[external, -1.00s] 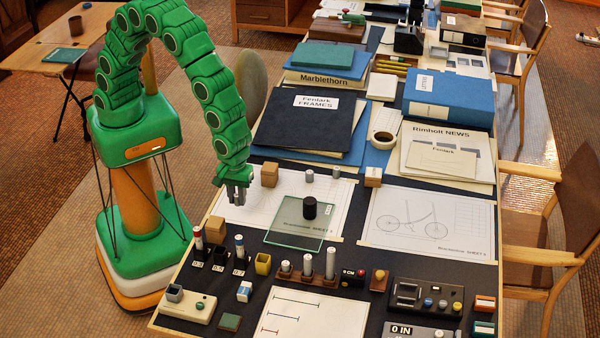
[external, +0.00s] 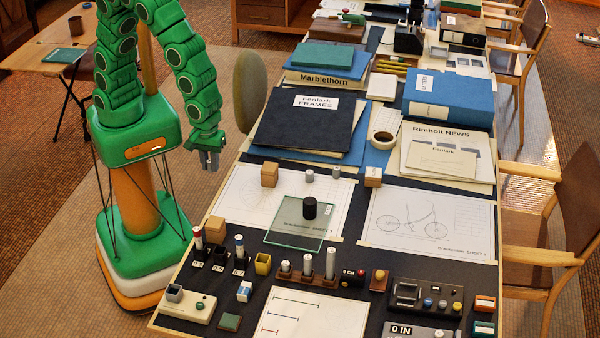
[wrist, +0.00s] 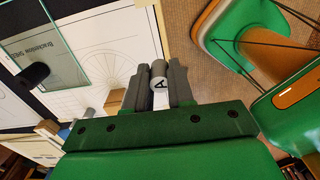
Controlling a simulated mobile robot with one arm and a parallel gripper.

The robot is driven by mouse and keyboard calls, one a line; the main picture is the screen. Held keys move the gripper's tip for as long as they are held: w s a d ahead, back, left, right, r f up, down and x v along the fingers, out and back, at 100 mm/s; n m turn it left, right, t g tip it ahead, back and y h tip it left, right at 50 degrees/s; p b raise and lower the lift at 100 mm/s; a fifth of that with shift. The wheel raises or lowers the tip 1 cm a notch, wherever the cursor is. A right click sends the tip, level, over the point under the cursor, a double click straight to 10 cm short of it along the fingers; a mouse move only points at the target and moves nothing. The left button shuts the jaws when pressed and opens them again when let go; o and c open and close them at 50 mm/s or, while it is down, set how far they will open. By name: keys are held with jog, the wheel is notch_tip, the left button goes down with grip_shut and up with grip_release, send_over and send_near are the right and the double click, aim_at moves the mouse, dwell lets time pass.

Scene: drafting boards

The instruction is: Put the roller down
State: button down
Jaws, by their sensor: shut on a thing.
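My gripper (external: 209,163) hangs just past the left edge of the table, fingers pointing down. In the wrist view my gripper (wrist: 160,72) is shut on a small pale grey cylinder marked with a black letter, which I take as the roller (wrist: 158,83). Its end shows between the two fingers; the rest is hidden. The table (external: 222,188) is to the right of the gripper.
A drawing sheet (external: 240,190) lies nearest the gripper, with a wooden block (external: 269,174) at its top. A black cylinder (external: 310,208) stands on a glass plate (external: 285,236). Small grey cylinders (external: 309,174) stand behind it. Blue folders (external: 256,151) lie farther back.

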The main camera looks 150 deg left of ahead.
jog(key=shift+s+r, duration=0.1)
jog(key=shift+s, duration=0.05)
jog(key=shift+a, duration=0.15)
jog(key=w+a+n, duration=0.2)
jog(key=w+a, duration=0.4)
jog(key=a, duration=0.3)
send_over(288, 220)
jog(key=s, duration=0.1)
jog(key=f, duration=0.7)
jog(key=shift+d+f, duration=0.3)
jog(key=shift+w+a+f, duration=0.25)
jog(key=shift+w+f, duration=0.2)
jog(key=shift+f, duration=1.85)
jog(key=shift+f, duration=0.15)
jog(key=c, duration=1)
grip_release()
